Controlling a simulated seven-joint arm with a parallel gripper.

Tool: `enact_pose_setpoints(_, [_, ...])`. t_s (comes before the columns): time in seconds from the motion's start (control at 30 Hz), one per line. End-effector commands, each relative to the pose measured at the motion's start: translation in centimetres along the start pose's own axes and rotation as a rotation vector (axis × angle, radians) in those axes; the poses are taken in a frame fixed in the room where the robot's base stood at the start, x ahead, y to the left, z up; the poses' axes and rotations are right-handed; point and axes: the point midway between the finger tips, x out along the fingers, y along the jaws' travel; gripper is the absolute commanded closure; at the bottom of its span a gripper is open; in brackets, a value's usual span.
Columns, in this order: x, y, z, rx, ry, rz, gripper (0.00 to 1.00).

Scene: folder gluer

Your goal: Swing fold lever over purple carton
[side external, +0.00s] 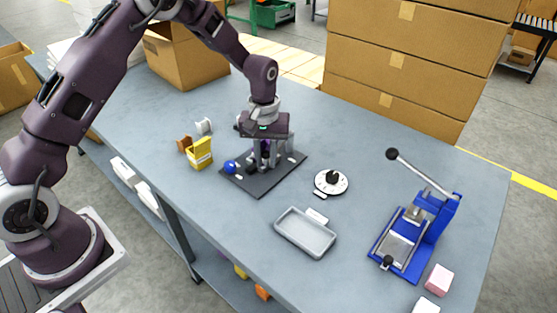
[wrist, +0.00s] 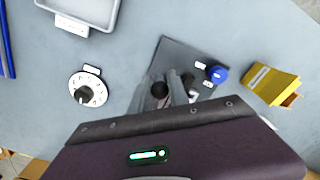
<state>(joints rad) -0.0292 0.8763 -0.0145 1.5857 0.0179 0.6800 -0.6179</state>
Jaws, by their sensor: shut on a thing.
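The folder gluer's dark base plate (side external: 245,186) lies on the table below my gripper; it also shows in the wrist view (wrist: 180,52). A blue knob (side external: 230,167) sits on its left end, with small white labels beside it. My gripper (side external: 265,163) points down at the plate, its fingers close together. In the wrist view a dark round knob (wrist: 159,89), apparently the fold lever's, is between the fingers. A small purple patch, perhaps the carton, shows behind the fingers in the side view. The lever's arm and most of the carton are hidden, so the lever's angle cannot be told.
A yellow box (side external: 200,155) stands left of the plate. A round dial (side external: 331,183) and a grey tray (side external: 304,233) are to the right and front. A blue lever press (side external: 412,240) stands far right. Large cardboard boxes (side external: 410,60) are behind.

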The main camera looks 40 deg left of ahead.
Motion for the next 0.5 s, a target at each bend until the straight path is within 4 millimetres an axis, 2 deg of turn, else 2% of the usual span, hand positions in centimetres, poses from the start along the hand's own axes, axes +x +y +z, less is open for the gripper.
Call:
enact_pose_setpoints(0.2, [-0.1,-2.7,-1.5,0.198,0.003,0.003,1.0])
enact_pose_setpoints(0.5, [-0.1,-5.5,-3.8,0.442,0.004,0.002,1.0])
